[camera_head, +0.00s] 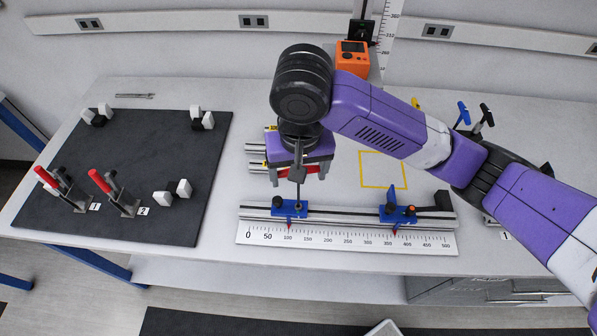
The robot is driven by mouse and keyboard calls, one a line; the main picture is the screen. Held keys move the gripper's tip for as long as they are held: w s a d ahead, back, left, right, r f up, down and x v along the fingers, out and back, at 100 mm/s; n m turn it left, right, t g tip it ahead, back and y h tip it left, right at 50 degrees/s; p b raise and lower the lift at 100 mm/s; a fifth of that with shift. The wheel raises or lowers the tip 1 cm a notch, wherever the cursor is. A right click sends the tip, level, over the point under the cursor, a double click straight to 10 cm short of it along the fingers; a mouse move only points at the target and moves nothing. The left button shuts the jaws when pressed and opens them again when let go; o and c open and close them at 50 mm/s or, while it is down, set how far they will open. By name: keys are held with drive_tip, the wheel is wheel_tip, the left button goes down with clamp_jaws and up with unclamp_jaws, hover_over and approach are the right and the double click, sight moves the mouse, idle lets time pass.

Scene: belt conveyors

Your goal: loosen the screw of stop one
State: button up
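A blue stop (289,208) with dark knobs on top sits on the metal rail (345,214), near the 100 mark. Each has a red pointer at the scale. I cannot read a number on either stop. My gripper (299,176) points down just above and behind the left stop. A dark upright part in front of it ends close above that stop's knobs; contact cannot be told. Its finger opening is unclear.
The ruler (345,238) runs along the front of the rail. Left is a dark board (150,150) with red-handled clamps (113,192) and white-and-black blocks. An orange device (352,60) stands behind my arm. Blue and black handles (464,113) rise at right.

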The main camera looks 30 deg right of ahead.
drive_tip(key=shift+r, duration=2.5)
